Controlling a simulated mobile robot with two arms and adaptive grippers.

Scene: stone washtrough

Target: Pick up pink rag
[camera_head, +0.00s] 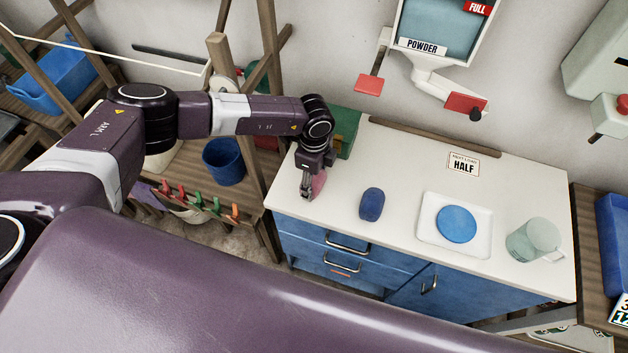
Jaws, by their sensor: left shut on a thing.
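The pink rag (319,183) is at the left end of the white counter (390,230), mostly hidden by my left gripper (308,190). My left gripper points down and is shut on the rag. Only a small pink part shows to the right of the fingers. I cannot tell whether the rag still touches the counter. My right gripper is not in view.
On the counter are a dark blue oval object (371,204), a white tray (478,246) with a blue disc (456,223), a greenish mug (533,239) and a HALF sign (463,167). A powder dispenser (437,35) hangs above. A wooden rack (262,130) stands left.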

